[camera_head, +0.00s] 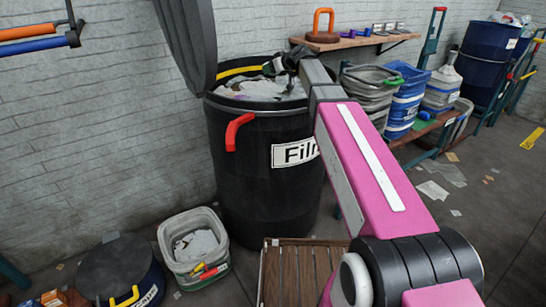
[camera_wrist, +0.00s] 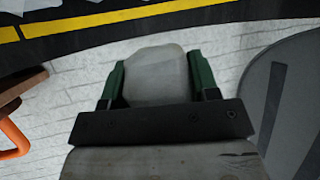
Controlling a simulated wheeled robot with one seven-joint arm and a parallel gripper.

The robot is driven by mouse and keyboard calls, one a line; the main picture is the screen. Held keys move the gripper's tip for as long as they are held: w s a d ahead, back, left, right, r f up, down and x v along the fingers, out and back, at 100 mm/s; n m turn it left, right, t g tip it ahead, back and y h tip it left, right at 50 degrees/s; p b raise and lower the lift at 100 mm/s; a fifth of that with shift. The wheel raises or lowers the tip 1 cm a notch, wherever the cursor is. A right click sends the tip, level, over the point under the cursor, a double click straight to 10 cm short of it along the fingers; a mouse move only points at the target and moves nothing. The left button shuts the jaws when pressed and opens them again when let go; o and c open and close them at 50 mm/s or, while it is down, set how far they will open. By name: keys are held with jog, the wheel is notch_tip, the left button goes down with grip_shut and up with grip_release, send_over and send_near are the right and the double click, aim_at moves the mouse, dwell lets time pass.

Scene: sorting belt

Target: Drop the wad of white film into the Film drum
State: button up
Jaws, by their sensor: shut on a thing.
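The Film drum (camera_head: 262,170) is a large black drum with a yellow band inside its rim, a red handle and a "Film" label. Pale film lies inside near its top. My gripper (camera_head: 277,66) is over the drum's mouth, toward the back of it. In the wrist view its green fingers (camera_wrist: 156,64) are shut on the wad of white film (camera_wrist: 155,82), which looks greyish and smooth. The drum's yellow-banded edge (camera_wrist: 110,22) crosses the top of the wrist view. The wad is hard to make out in the head view.
A dark grey panel (camera_head: 190,40) stands or hangs just left of the drum's mouth. A wooden shelf (camera_head: 355,42) with an orange-handled object is on the wall behind. Stacked tubs (camera_head: 370,90) stand to the right. A grey bin (camera_head: 192,243) and a lidded "Caps" drum (camera_head: 120,270) are at front left.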

jog(key=shift+f, duration=0.35)
jog(key=o, duration=1)
jog(key=v, duration=1.1)
jog(key=shift+f, duration=0.1)
jog(key=shift+w, duration=0.1)
